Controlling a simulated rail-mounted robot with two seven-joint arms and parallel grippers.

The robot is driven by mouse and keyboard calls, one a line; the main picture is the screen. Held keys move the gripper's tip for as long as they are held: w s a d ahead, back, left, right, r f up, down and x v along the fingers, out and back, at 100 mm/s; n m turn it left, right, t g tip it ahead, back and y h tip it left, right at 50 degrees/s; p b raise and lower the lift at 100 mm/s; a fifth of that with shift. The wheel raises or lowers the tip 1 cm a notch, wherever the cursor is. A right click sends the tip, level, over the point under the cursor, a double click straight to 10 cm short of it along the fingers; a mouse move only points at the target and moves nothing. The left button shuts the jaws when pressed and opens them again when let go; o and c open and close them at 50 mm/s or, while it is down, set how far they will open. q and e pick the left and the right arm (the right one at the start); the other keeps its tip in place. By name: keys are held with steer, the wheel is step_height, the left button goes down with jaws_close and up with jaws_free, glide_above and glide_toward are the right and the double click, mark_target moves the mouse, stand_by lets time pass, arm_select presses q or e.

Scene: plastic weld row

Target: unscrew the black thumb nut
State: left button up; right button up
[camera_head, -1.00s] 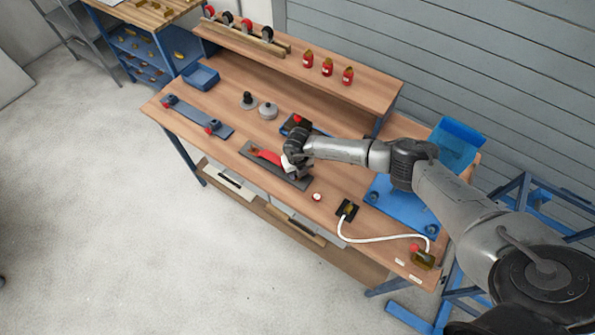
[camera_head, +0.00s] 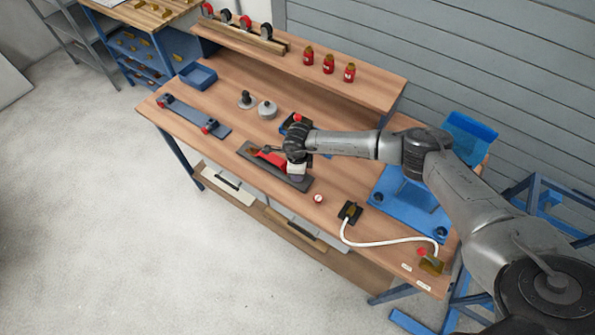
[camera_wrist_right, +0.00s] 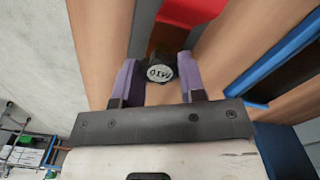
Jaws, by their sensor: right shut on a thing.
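The black thumb nut (camera_wrist_right: 158,67) has a round top marked M10. It shows between the two purple fingers of my right gripper (camera_wrist_right: 157,70) in the wrist view, and the gripper is shut on it. In the head view my right gripper (camera_head: 297,174) points down at the right end of a dark plate (camera_head: 247,153) that carries a red part (camera_head: 270,157). The red part also shows at the top of the wrist view (camera_wrist_right: 192,10). The nut is hidden by my gripper in the head view. My left gripper is not in view.
A small red-and-white round thing (camera_head: 318,198) lies right of the plate. A black box (camera_head: 350,212) with a white cable (camera_head: 385,239) lies farther right.

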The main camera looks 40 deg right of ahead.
steer(key=shift+r+p, duration=0.75)
steer(key=shift+r, duration=0.3)
steer(key=shift+r+p, duration=0.95)
steer(key=shift+r, duration=0.4)
